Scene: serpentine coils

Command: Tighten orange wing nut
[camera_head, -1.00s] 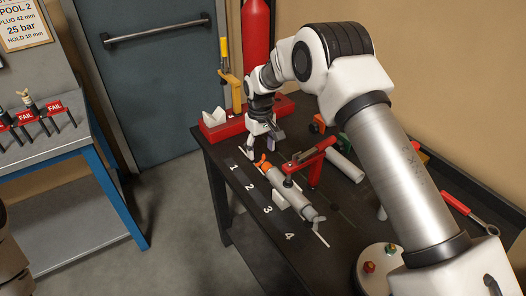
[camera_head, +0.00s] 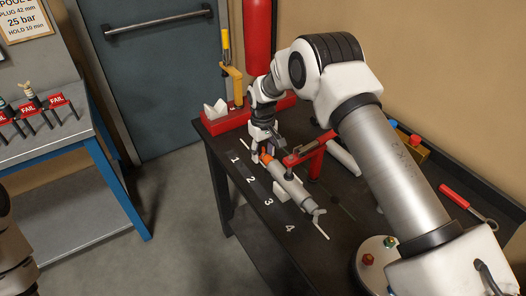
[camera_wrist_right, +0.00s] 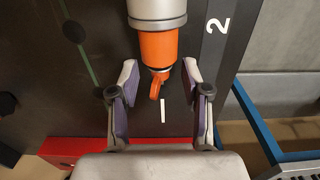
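A grey cylinder (camera_head: 295,189) lies on the dark bench along the numbered strip. Its orange end (camera_head: 266,157) points toward the back of the bench. In the right wrist view an orange collar (camera_wrist_right: 157,46) caps the cylinder, and the small orange wing nut (camera_wrist_right: 157,84) sticks out below it. My right gripper (camera_wrist_right: 160,72) is open, with one purple-grey finger on each side of the nut and a gap to both. In the head view my right gripper (camera_head: 262,149) is at the orange end and partly hides it. My left gripper is not in view.
A red clamp (camera_head: 310,153) stands over the cylinder. A red base (camera_head: 224,122) with a yellow-handled tool is behind my gripper. A white pipe (camera_head: 344,158), a red-handled wrench (camera_head: 455,198) and a round plate (camera_head: 373,270) lie to the right.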

